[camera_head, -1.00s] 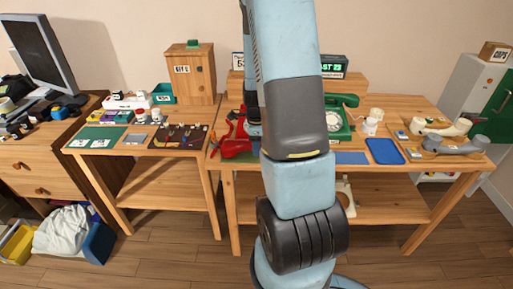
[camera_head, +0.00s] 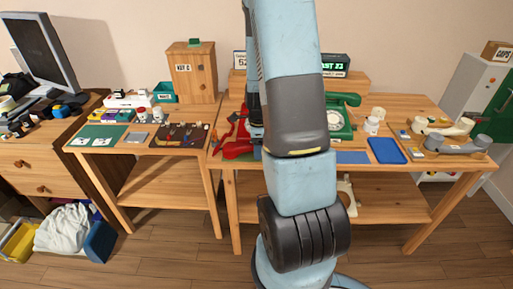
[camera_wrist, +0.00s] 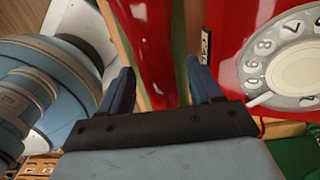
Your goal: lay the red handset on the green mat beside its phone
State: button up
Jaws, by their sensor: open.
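The red handset (camera_wrist: 150,45) shows in the wrist view as a glossy red bar running up between my fingers. My gripper (camera_wrist: 163,90) is open, with one dark blue finger on each side of it; I cannot tell whether they touch it. The red phone (camera_wrist: 228,40) with its white and grey dial fills the right of that view. A green surface at the lower right may be the green mat (camera_wrist: 295,155). In the head view, red parts of the phone and handset (camera_head: 238,150) show left of my arm, which hides the rest and my gripper.
A green phone (camera_head: 342,118) stands right of my arm on the table, with a blue tray (camera_head: 387,150) in front. Cream and grey handsets (camera_head: 455,144) lie at the right end. A side table (camera_head: 165,190) at the left holds a wooden cabinet (camera_head: 192,72) and tools.

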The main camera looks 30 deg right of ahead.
notch_tip(320, 180, up, 12)
jog(key=s+a+r+n+t, duration=0.1)
jog(key=s+a+r+n, duration=0.25)
jog(key=r+n, duration=0.3)
jog(key=s+a+r+n+t, duration=0.2)
jog(key=a+r+n, duration=0.3)
jog(key=r, duration=0.3)
jog(key=s+a+r+n+t, duration=0.2)
jog(key=s+a+r+n, duration=0.6)
jog(key=s+n, duration=0.3)
jog(key=shift+s+a+r+n+t, duration=0.2)
jog(key=shift+s+r+n+t, duration=0.15)
jog(key=shift+n, duration=0.8)
